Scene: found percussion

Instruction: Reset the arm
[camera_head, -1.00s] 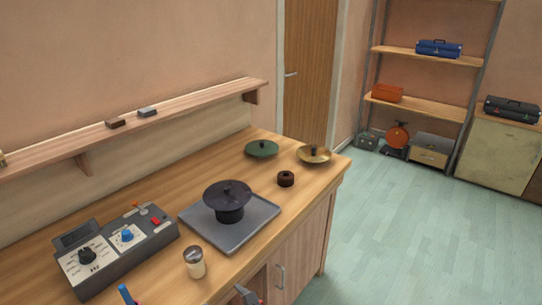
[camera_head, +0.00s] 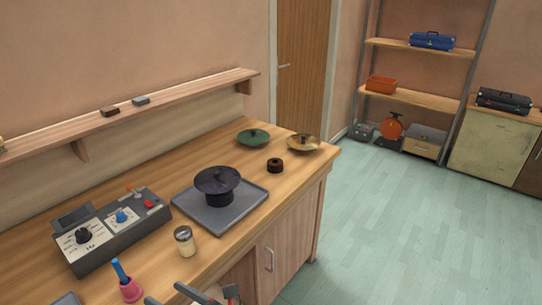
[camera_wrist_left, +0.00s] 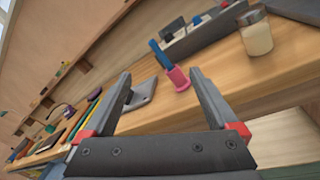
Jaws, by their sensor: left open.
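My left gripper (camera_head: 168,294) is at the bottom edge of the head view, by the front edge of the wooden counter (camera_head: 150,278). Its two dark fingers are apart with nothing between them; they also show spread in the left wrist view (camera_wrist_left: 160,76). Beyond them in the wrist view is a pink bell-shaped thing with a blue handle (camera_wrist_left: 178,79), standing on the counter. It also shows in the head view (camera_head: 130,290). My right gripper is in neither view.
On the counter are a control box (camera_head: 115,230), a jar (camera_head: 184,242), a grey plate (camera_head: 240,204) bearing a black cymbal-like disc (camera_head: 217,180), a dark ring (camera_head: 275,165), a green disc (camera_head: 253,137) and a brass disc (camera_head: 303,143). The floor at right is clear.

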